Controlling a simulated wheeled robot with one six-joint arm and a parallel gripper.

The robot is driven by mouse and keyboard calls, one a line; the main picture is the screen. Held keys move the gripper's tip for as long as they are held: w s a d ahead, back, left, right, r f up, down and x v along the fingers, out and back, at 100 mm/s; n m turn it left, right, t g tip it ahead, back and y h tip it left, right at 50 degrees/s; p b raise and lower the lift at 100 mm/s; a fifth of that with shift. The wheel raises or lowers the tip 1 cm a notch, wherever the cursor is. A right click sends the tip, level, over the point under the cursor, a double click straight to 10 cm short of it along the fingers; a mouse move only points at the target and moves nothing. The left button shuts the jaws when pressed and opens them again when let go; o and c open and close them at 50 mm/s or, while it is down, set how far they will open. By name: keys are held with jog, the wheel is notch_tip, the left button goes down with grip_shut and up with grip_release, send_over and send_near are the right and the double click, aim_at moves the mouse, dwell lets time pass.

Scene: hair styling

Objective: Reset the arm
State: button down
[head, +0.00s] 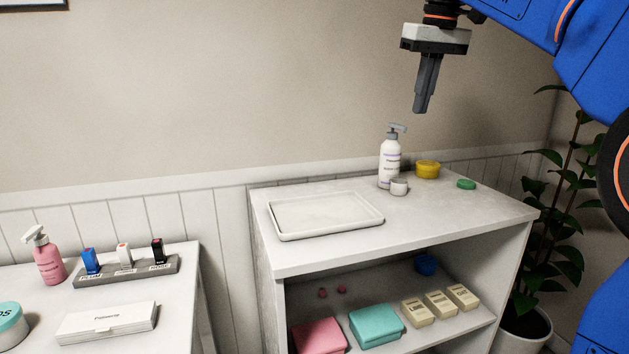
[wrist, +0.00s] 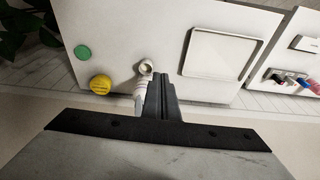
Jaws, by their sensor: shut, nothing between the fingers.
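My gripper (head: 421,108) hangs pointing down in the air above the right-hand cabinet top, higher than the white pump bottle (head: 390,160). Its fingers are together and hold nothing. In the wrist view, the shut fingers (wrist: 160,80) reach toward the cabinet top and partly hide the pump bottle (wrist: 139,98). My blue arm fills the upper right of the head view.
The cabinet top holds an empty white tray (head: 277,229), a small white jar (head: 399,187), a yellow tub (head: 428,169) and a green lid (head: 466,184). Boxes lie on the shelf below. A pink pump bottle (head: 48,261) stands on the left table. A plant (head: 565,200) stands right.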

jog(key=s+d+f+m, duration=0.1)
jog(key=s+d+f, duration=0.1)
jog(key=s+f, duration=0.8)
jog(key=s+d+f+m+t, duration=0.1)
jog(key=s+d+f, duration=0.1)
jog(key=s+f, duration=0.8)
jog(key=s+d+f+m+t, duration=0.1)
jog(key=s+f, duration=0.9)
jog(key=f, duration=1.1)
jog(key=shift+s+d+f+h, duration=0.15)
jog(key=shift+s+d+h, duration=0.2)
jog(key=shift+d, duration=0.15)
